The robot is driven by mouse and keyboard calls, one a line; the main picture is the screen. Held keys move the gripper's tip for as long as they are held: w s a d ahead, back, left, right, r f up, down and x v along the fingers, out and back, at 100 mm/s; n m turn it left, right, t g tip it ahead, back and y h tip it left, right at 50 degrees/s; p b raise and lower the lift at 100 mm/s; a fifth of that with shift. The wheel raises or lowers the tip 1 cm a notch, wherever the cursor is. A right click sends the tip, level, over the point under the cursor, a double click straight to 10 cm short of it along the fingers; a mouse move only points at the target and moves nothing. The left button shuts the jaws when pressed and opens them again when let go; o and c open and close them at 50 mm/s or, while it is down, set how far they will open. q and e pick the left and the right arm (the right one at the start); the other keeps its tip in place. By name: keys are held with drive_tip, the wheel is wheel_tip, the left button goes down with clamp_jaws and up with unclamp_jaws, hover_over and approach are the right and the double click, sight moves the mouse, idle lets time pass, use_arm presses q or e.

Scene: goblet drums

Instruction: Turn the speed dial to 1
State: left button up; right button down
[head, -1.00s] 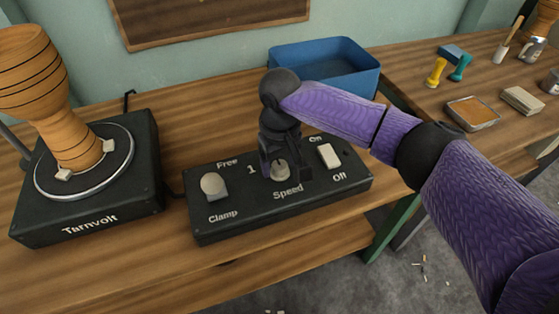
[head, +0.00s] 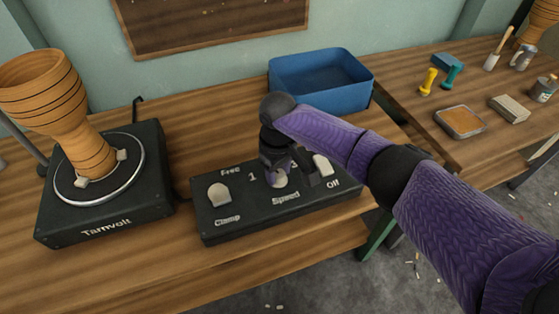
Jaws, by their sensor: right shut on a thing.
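The speed dial (head: 280,181) is a small pale knob in the middle of the black control box (head: 235,228), above the word "Speed". A "1" is printed at its upper left; other marks around it are hidden behind my gripper. My right gripper (head: 278,176) reaches down from above and is shut on the speed dial. The dial's pointing direction is hard to make out. My left gripper is not in view.
A clamp knob (head: 219,193) sits left of the dial and an on/off switch (head: 322,165) close on its right. A turntable (head: 70,200) holds a wooden goblet drum (head: 55,105) at left. A blue bin (head: 345,97) stands behind.

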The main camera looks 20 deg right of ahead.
drive_tip(key=shift+r+n, duration=0.15)
drive_tip(key=shift+n, duration=0.75)
drive_tip(key=n+p, duration=0.1)
drive_tip(key=n, duration=0.1)
drive_tip(key=shift+n, duration=1.5)
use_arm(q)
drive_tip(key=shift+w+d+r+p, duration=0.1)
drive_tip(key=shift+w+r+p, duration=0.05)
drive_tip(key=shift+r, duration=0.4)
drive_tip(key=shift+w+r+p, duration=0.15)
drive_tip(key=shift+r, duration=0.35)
use_arm(e)
drive_tip(key=shift+n, duration=1)
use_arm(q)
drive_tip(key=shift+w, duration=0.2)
use_arm(e)
drive_tip(key=shift+c, duration=1.1)
unclamp_jaws()
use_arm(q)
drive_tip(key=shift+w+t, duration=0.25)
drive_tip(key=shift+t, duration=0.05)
